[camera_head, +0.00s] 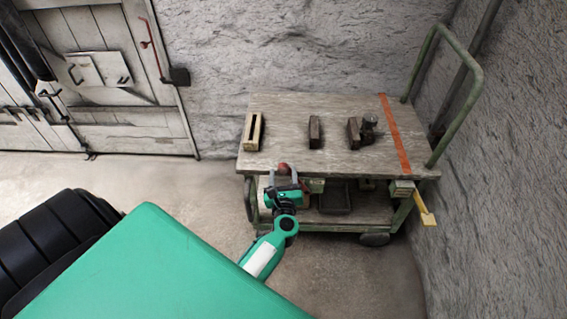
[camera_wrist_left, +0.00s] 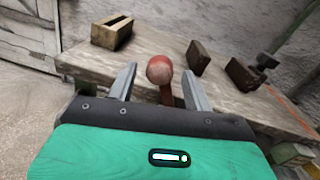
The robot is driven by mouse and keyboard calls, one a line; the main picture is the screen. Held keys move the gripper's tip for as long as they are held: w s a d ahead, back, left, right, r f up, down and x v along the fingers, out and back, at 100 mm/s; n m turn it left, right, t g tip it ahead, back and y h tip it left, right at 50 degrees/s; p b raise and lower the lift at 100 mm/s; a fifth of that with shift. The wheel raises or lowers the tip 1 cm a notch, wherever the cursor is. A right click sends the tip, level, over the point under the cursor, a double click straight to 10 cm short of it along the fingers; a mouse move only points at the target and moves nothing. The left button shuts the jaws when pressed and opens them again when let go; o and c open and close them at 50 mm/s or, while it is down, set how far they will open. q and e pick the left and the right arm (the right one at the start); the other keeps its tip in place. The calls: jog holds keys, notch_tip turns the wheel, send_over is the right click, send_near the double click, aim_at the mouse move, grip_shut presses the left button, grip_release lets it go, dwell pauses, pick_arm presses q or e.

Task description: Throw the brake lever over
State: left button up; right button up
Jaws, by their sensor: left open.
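The brake lever has a round red knob (camera_head: 283,168) at the front edge of the trolley's wooden top, left of its middle. In the left wrist view the red knob (camera_wrist_left: 159,70) sits on a short reddish stem, whose lower part is hidden by my gripper. My left gripper (camera_head: 283,176) is open, with its two grey fingers on either side of the lever. In the left wrist view the left gripper (camera_wrist_left: 159,77) has visible gaps between both fingers and the lever. How deep the lever sits between them is hard to tell. My right gripper is not in view.
The trolley top (camera_head: 275,120) bears a slotted pale block (camera_head: 252,132), dark blocks (camera_head: 315,132) and an orange-red stripe (camera_head: 395,135). A green tube handle (camera_head: 477,90) rises at its right. A yellow bar (camera_head: 426,214) sticks out at lower right. Rough walls stand behind and right.

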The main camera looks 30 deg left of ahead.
aim_at(283, 164)
pick_arm(q)
jog(key=shift+x, duration=2.25)
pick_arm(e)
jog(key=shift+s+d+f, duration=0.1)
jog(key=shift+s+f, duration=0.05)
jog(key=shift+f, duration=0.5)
pick_arm(q)
grip_shut()
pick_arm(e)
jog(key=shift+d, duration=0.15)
